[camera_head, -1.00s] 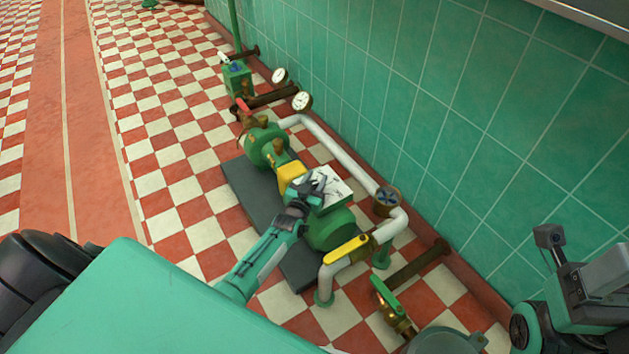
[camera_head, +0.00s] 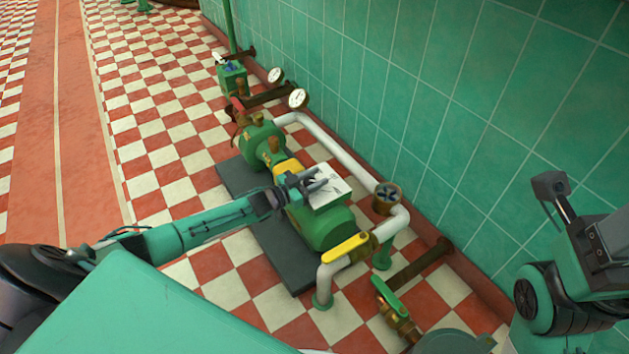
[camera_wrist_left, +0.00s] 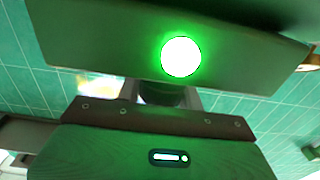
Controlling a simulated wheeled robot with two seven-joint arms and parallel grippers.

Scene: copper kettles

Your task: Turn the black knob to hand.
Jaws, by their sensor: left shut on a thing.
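A pale panel box (camera_head: 332,187) with dark markings sits on the green pump (camera_head: 325,228) in the head view. My left gripper (camera_head: 312,183) reaches over this box from the left and is shut. The black knob (camera_wrist_left: 160,96) shows in the left wrist view as a dark round shape between the fingers, below a bright green lamp (camera_wrist_left: 181,57). The gripper is shut on it. The knob is hidden by the gripper in the head view, and its pointing direction cannot be read. Part of my right arm shows at the right edge; its jaw state is unclear.
A white pipe (camera_head: 340,150) runs behind the pump along the green tiled wall (camera_head: 450,90). A yellow lever (camera_head: 346,248) and a green lever (camera_head: 389,296) stand at the near end. Gauges (camera_head: 298,98) are at the far end. Checkered floor on the left is clear.

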